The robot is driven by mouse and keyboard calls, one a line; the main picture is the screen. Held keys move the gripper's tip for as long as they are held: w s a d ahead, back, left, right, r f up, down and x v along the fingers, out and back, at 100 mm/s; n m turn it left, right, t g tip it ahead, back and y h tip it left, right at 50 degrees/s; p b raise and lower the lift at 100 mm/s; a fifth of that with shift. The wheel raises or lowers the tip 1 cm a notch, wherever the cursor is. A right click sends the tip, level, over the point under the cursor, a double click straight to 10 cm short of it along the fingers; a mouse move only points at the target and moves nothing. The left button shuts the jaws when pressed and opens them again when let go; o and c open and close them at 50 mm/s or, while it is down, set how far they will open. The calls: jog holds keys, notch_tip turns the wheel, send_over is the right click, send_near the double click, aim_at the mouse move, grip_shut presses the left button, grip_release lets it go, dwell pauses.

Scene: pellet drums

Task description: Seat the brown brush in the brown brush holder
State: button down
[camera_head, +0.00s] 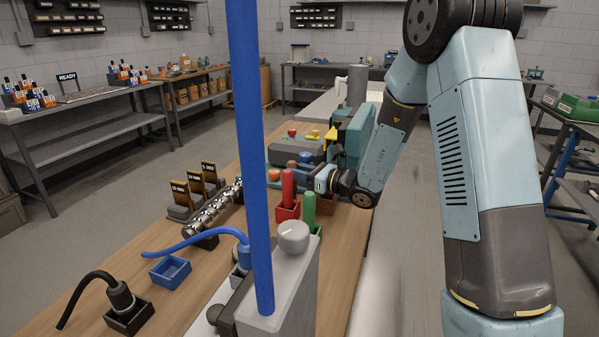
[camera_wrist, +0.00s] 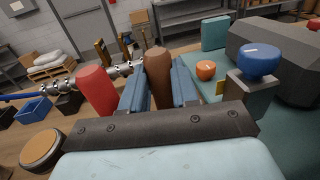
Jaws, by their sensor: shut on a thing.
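The brown brush (camera_wrist: 158,78) stands between the two blue fingers of my gripper (camera_wrist: 158,90) in the wrist view. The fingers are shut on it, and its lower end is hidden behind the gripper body. In the head view my gripper (camera_head: 314,181) is beyond the red brush (camera_head: 288,188) and the green brush (camera_head: 309,207), and I cannot make out the brown brush clearly there. A reddish-brown box (camera_head: 327,204) shows partly behind the green brush. I cannot tell if it is the brown brush holder.
The red brush stands in a red holder (camera_head: 287,212). Orange (camera_head: 273,175) and blue (camera_wrist: 259,60) knobs are close to my gripper. A blue pole (camera_head: 250,140) crosses the head view.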

jog(key=c, duration=0.8)
grip_release()
jog(key=shift+c, duration=0.2)
jog(key=shift+d, duration=0.1)
